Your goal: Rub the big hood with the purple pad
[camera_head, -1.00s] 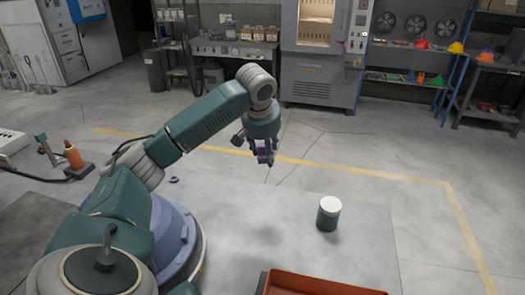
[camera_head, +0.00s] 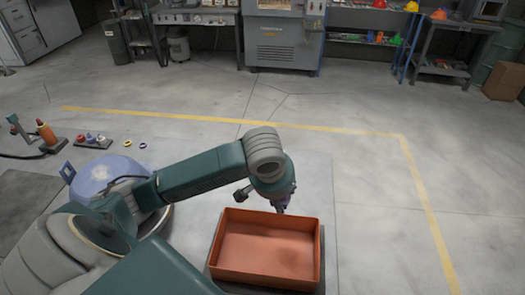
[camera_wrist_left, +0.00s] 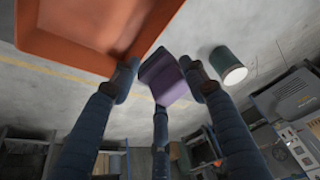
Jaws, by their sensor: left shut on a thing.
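My left gripper (camera_head: 282,208) hangs point-down over the far edge of an orange tray in the head view. In the left wrist view, its dark fingers (camera_wrist_left: 160,85) are closed around a purple pad (camera_wrist_left: 170,88). The pad looks like a small block, tilted between the fingertips; in the head view it is mostly hidden by the gripper and too small to make out. My right gripper is not in view.
The orange tray (camera_head: 267,278) sits in front of me; its rim also shows in the left wrist view (camera_wrist_left: 60,50). A green jar (camera_wrist_left: 228,65) with a pale lid stands beyond the pad. Open floor lies right, behind yellow line (camera_head: 425,190).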

